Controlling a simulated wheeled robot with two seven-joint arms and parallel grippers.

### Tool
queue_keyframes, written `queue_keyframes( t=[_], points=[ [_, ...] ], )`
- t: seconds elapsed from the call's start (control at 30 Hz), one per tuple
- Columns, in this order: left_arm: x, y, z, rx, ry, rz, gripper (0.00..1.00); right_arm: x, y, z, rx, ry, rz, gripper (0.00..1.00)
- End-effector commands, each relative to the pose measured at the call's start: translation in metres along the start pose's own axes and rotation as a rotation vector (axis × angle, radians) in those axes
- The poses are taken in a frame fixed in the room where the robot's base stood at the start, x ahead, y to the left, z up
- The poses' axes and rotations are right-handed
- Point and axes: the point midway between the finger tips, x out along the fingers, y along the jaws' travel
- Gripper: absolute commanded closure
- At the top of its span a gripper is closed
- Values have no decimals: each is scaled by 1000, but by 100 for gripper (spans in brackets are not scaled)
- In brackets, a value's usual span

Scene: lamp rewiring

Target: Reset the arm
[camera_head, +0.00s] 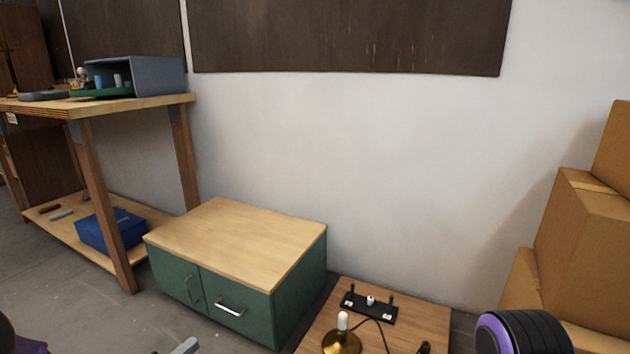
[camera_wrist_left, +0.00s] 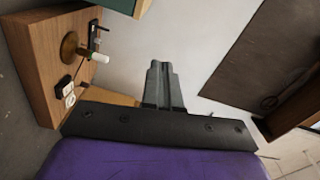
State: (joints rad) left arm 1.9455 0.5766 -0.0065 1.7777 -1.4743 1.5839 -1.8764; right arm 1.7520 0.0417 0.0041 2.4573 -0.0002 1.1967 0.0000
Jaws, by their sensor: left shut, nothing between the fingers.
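My left gripper (camera_head: 186,346) shows only as a grey tip at the bottom edge of the head view, in front of the green cabinet. In the left wrist view its fingers (camera_wrist_left: 158,70) are together with nothing between them. A brass lamp base (camera_head: 341,344) with a white bulb (camera_head: 343,320) stands on a low wooden table (camera_head: 432,318). A dark cord runs from beside the lamp. The lamp base (camera_wrist_left: 69,46) also shows in the left wrist view, well apart from the fingers. My right gripper is not in view.
A green cabinet (camera_head: 300,300) with a wooden top stands left of the low table. A black plate (camera_head: 370,308) with small fittings lies behind the lamp. Cardboard boxes (camera_head: 580,235) are stacked at the right. A workbench (camera_head: 150,103) stands at the far left, with a blue box (camera_head: 100,232) on its lower shelf.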

Motion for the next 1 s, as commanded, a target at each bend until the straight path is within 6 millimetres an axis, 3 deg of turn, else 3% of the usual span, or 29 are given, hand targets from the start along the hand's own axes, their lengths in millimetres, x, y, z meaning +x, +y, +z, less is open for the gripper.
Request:
queue_keyframes(
  t=[0.17, 0.37, 0.47, 0.57, 0.67, 0.8, 1.0],
  points=[
    [-3, 6, 6, -145, -46, 19, 100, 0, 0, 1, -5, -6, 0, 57],
    [-13, 23, 12, -447, -162, 54, 100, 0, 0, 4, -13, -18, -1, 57],
    [-22, 40, 10, -659, -253, 77, 100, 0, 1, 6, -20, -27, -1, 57],
    [-40, 73, 1, -952, -403, 112, 100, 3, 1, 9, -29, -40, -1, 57],
    [-72, 117, -16, -1283, -624, 136, 100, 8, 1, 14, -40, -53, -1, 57],
    [-140, 177, -50, -1644, -1012, 114, 100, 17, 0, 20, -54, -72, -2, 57],
    [-229, 218, -88, -1804, -1445, 22, 100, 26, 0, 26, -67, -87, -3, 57]
  ],
)
